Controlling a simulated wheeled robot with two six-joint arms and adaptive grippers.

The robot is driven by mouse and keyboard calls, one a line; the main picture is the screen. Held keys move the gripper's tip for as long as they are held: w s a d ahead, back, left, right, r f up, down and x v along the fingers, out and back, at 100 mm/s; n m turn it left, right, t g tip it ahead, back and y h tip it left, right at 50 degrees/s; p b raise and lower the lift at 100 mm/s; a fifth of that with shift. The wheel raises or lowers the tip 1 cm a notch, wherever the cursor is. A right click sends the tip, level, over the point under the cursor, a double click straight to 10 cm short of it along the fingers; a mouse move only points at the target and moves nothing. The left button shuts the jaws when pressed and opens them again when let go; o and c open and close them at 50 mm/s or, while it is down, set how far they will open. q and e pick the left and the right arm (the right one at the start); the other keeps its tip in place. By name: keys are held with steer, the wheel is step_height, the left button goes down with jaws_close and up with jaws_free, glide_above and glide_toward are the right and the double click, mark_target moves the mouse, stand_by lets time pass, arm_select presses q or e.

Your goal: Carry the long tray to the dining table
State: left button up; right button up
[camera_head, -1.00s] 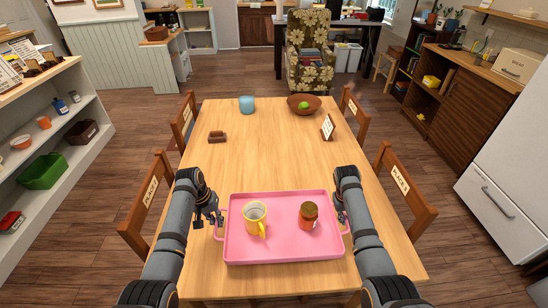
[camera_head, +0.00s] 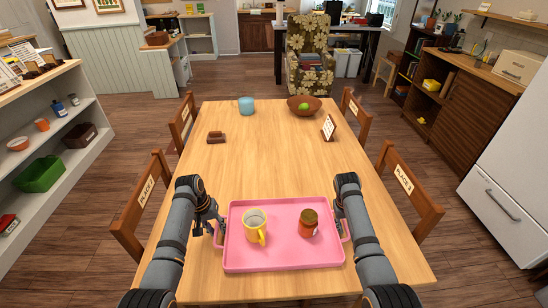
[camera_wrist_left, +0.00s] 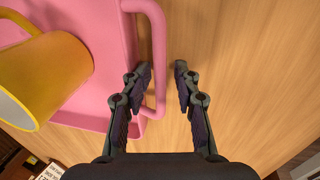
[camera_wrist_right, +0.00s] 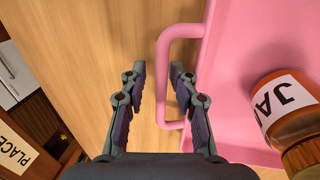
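The long pink tray (camera_head: 284,262) lies on the near end of the wooden dining table (camera_head: 268,160). It carries a yellow mug (camera_head: 255,228) on the left and a jar (camera_head: 308,225) with a white label on the right. My left gripper (camera_wrist_left: 161,68) is open, its fingers apart on either side of the tray's left handle (camera_wrist_left: 158,50). My right gripper (camera_wrist_right: 158,70) is open, its fingers on either side of the right handle (camera_wrist_right: 162,85). Both grippers also show beside the tray in the head view, left (camera_head: 213,224) and right (camera_head: 341,222).
A blue cup (camera_head: 246,105), a brown bowl (camera_head: 304,104) with green fruit, a small brown block (camera_head: 216,137) and a sign (camera_head: 328,127) stand farther back on the table. Chairs (camera_head: 408,190) flank both sides. The table's middle is clear.

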arm_select(q)
step_height(320, 180, up, 8)
steer(key=a, duration=0.1)
steer(key=shift+a, duration=0.25)
arm_select(e)
step_height(320, 180, up, 12)
steer(key=a, duration=0.2)
steer(key=shift+a, duration=0.2)
arm_select(q)
steer(key=shift+s+f, duration=0.1)
steer(key=shift+f, duration=0.05)
arm_select(e)
steer(key=shift+s+f, duration=0.1)
steer(key=shift+f, duration=0.1)
